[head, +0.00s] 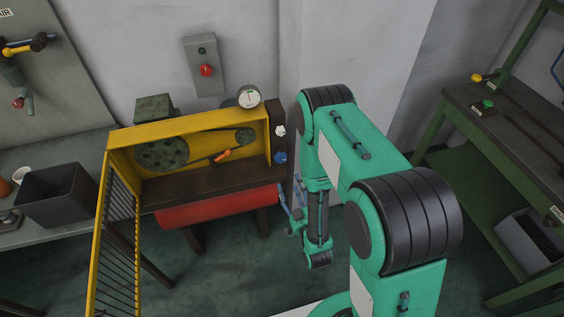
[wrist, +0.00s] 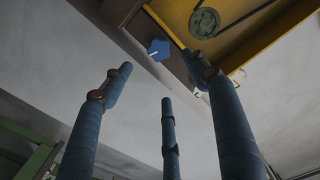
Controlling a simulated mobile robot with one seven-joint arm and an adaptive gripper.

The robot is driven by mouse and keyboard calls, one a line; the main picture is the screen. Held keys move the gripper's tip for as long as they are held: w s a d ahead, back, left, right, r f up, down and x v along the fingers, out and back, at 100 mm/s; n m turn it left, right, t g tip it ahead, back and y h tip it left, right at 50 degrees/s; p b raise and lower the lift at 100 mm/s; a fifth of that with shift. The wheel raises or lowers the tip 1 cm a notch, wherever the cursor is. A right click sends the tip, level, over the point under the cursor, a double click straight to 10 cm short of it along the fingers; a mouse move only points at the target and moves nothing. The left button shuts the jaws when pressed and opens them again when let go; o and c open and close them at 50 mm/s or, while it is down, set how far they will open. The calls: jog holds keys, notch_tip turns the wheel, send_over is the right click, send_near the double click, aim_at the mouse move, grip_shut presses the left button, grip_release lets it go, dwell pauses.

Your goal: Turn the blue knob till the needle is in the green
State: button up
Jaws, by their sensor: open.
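The blue knob (head: 280,157) sits on the dark right end post of the yellow-framed machine, below a white knob (head: 280,131). In the wrist view the blue knob (wrist: 158,49) is lobed with a pale mark, beyond my fingertips. The round gauge (head: 249,97) stands on top of the machine; its face is pale, and its needle and any green zone are too small to read. My gripper (head: 291,190) is below the blue knob in the head view, fingers pointing up. In the wrist view my gripper (wrist: 160,78) has its three blue fingers spread, empty and apart from the knob.
The yellow machine frame (head: 190,127) has an open barred guard (head: 117,240) at left and an orange-handled lever (head: 222,155) inside. A wall box with a red button (head: 206,70) is behind. A green bench (head: 490,120) stands at right.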

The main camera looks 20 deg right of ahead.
aim_at(281, 159)
jog(key=shift+w, duration=0.1)
jog(key=w+b, duration=0.1)
jog(key=w, duration=1.2)
jog(key=shift+w, duration=0.35)
jog(key=shift+c, duration=0.6)
jog(key=c, duration=1.1)
